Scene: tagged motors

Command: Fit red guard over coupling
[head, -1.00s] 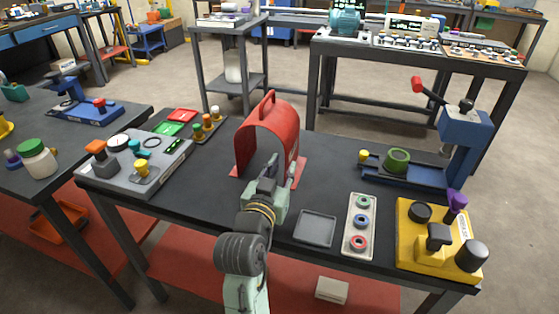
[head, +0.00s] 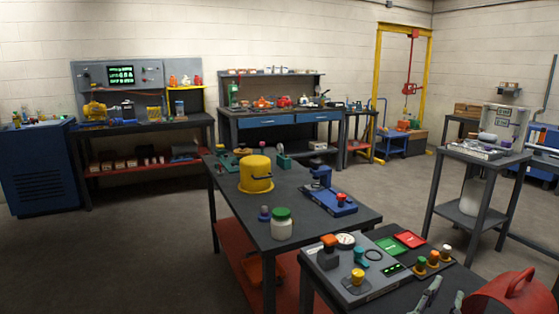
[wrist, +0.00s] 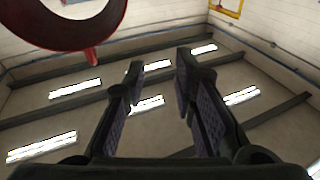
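The red guard (head: 508,291), an arched cover with a loop handle on top, stands at the lower right of the head view, partly cut off by the frame. Part of a red arched shape, apparently the same guard (wrist: 100,33), fills the upper left of the wrist view. My gripper (head: 444,293) is just left of the guard in the head view. In the wrist view my gripper (wrist: 160,72) has its two fingers apart with nothing between them, pointing toward the ceiling. I cannot make out the coupling in these frames.
A grey control panel (head: 345,282) lies left of my gripper, with red and green plates behind it. Another dark table (head: 300,195) holds a yellow cover (head: 256,174), a green-lidded jar (head: 281,224) and a blue device (head: 325,195). Open floor (head: 130,240) lies at left.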

